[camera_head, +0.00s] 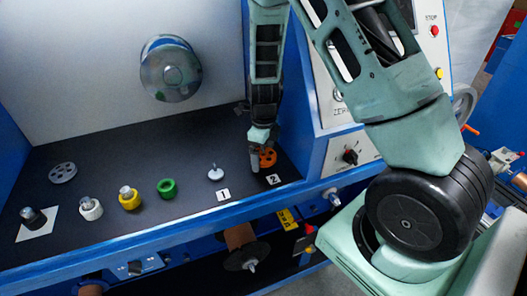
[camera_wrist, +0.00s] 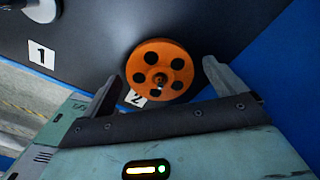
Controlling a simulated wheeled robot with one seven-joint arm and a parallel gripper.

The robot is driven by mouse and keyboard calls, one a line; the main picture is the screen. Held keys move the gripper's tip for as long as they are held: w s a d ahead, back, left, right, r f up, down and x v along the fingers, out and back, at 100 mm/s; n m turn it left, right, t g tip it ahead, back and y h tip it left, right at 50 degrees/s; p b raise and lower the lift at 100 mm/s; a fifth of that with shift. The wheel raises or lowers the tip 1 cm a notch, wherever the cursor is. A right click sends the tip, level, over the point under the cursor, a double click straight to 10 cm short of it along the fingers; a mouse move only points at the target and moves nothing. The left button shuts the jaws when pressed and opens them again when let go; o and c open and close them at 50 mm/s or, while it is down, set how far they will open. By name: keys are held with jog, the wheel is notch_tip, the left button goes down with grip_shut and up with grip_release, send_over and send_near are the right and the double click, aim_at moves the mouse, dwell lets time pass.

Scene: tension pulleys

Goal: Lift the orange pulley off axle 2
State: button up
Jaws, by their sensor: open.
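The orange pulley (camera_wrist: 147,58), a disc with several round holes, sits on axle 2 (camera_wrist: 158,82), whose tip shows at its centre in the wrist view. In the head view the pulley (camera_head: 267,157) is partly hidden behind my gripper (camera_head: 255,160). In the wrist view my gripper (camera_wrist: 160,88) is open, one finger on each side of the pulley's near edge. The fingers look apart from the rim; exact height is hard to tell.
A green ring (camera_head: 167,188), a yellow part (camera_head: 129,198), a white part (camera_head: 91,208) and a grey disc (camera_head: 63,173) lie further left. A blue panel (camera_head: 318,100) rises close on the right.

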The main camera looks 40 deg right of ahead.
jog(key=shift+c, duration=0.4)
jog(key=c, duration=1.1)
jog(key=shift+r+p, duration=1.8)
jog(key=shift+p, duration=0.15)
jog(key=shift+r+p, duration=1.1)
